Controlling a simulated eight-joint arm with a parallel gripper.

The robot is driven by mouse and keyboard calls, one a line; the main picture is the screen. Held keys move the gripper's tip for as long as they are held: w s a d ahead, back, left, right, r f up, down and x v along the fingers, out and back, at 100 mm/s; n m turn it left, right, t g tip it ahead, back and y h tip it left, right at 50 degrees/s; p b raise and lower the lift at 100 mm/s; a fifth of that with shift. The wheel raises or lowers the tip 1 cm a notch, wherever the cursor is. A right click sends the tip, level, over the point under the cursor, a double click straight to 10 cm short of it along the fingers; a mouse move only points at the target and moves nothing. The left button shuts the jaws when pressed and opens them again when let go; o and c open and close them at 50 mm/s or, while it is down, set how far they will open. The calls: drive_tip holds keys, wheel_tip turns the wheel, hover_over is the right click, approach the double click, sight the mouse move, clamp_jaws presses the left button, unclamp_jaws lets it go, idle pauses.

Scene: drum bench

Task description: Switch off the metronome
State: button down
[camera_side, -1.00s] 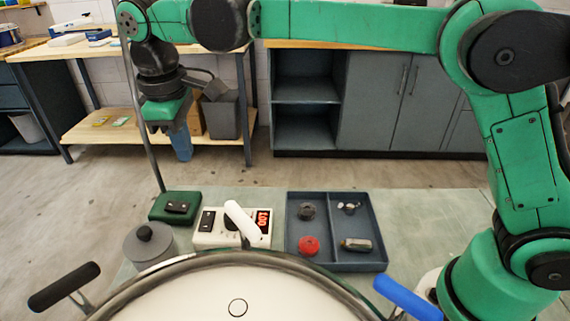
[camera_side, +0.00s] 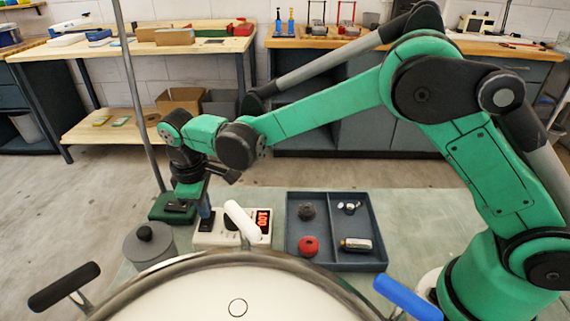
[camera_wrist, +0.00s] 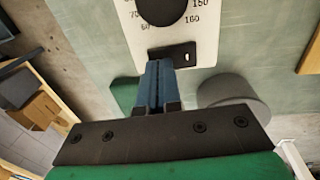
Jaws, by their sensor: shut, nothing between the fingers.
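The metronome (camera_side: 224,241) is a white box on the bench behind the drum, with a lit red display (camera_side: 263,221) that seems to read 100. In the wrist view its white face (camera_wrist: 205,35) shows a black dial (camera_wrist: 162,8) with numbers and a dark rocker switch (camera_wrist: 185,55) near the edge. My gripper (camera_side: 206,229) is shut and empty, pointing down at the metronome's left end. In the wrist view its blue fingertips (camera_wrist: 159,66) overlap the left part of the switch. I cannot tell whether they touch it.
A green box (camera_side: 160,208) stands left of the metronome and a grey lidded pot (camera_side: 150,250) at front left. A divided tray (camera_side: 296,225) with small parts lies to the right. The drum (camera_side: 215,290) with a white-handled, a black-handled (camera_side: 65,287) and a blue-handled part (camera_side: 408,300) is in front.

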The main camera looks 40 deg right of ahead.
drive_tip(key=shift+f, duration=0.15)
idle(0.3)
drive_tip(key=shift+s+a+r, duration=0.2)
drive_tip(key=shift+s+a, duration=0.3)
wheel_tip(320, 180, up, 14)
drive_tip(key=s+a, duration=0.1)
idle(0.7)
drive_tip(key=shift+s+a, duration=0.1)
